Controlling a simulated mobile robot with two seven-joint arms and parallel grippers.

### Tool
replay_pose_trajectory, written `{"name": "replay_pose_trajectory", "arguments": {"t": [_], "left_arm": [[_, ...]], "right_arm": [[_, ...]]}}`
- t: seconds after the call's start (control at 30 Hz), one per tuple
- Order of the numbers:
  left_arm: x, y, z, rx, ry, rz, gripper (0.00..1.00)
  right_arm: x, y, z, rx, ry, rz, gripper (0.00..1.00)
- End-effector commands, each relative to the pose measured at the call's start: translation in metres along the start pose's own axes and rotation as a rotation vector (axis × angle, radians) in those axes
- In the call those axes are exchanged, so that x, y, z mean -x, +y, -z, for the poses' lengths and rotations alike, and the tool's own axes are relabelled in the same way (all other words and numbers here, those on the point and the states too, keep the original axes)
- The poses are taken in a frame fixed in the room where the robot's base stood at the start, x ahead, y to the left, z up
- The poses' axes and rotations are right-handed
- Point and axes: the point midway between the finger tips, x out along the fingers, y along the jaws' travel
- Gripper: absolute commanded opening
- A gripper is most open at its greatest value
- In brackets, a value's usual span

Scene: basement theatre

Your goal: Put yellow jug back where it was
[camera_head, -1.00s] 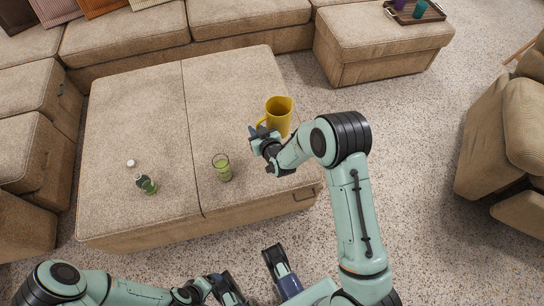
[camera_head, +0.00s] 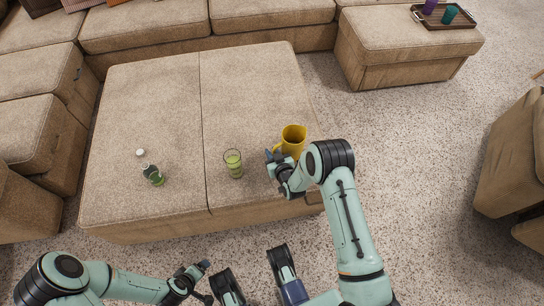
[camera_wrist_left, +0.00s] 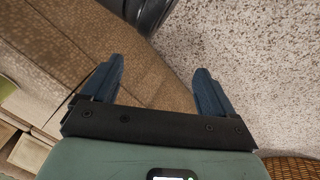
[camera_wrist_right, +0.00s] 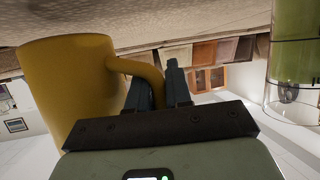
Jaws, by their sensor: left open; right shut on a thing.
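The yellow jug (camera_head: 292,139) is upright at the right side of the beige ottoman (camera_head: 150,100). My right gripper (camera_head: 273,160) is shut on its handle, from the left. In the right wrist view the jug (camera_wrist_right: 70,85) fills the left side, upside down, and its handle (camera_wrist_right: 145,72) runs between the fingers. I cannot tell whether its base touches the ottoman or hangs just above it. My left gripper (camera_wrist_left: 153,72) is open and empty, low in front of the ottoman.
A glass of green liquid (camera_head: 233,164) stands left of the jug. A green bottle (camera_head: 152,172) stands further left. A tray (camera_head: 468,26) with purple and teal cups lies on the footstool (camera_head: 400,42) at the back right. Speckled floor (camera_head: 410,150) right of the ottoman is clear.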

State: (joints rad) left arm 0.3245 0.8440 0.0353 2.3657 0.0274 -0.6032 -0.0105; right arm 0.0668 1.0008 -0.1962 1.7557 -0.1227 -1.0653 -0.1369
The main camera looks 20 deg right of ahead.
Motion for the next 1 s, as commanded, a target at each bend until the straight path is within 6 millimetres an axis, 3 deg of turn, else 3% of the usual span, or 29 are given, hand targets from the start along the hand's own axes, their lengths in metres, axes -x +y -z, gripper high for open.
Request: {"name": "replay_pose_trajectory", "arguments": {"t": [0.03,0.13,0.6,0.63,0.7,1.0], "left_arm": [[-0.006,-0.006,-0.008,0.005,-0.021,0.009,0.88],[-0.010,-0.011,-0.016,0.011,-0.046,0.020,0.88],[-0.012,-0.015,-0.020,0.014,-0.060,0.026,0.88],[-0.012,-0.015,-0.020,0.014,-0.060,0.027,0.88],[-0.011,-0.015,-0.020,0.014,-0.060,0.026,0.88],[-0.011,-0.014,-0.019,0.014,-0.058,0.025,0.88]], "right_arm": [[-0.004,0.000,-0.011,0.001,-0.001,0.000,0.00],[-0.009,0.000,-0.021,0.001,0.001,0.000,0.00],[-0.010,0.000,-0.023,0.001,0.002,0.000,0.00],[-0.009,0.000,-0.024,0.000,-0.001,0.000,0.25],[-0.009,0.000,-0.023,0.000,-0.001,0.000,0.44],[-0.009,0.000,-0.022,0.000,-0.001,0.000,0.44]]}}
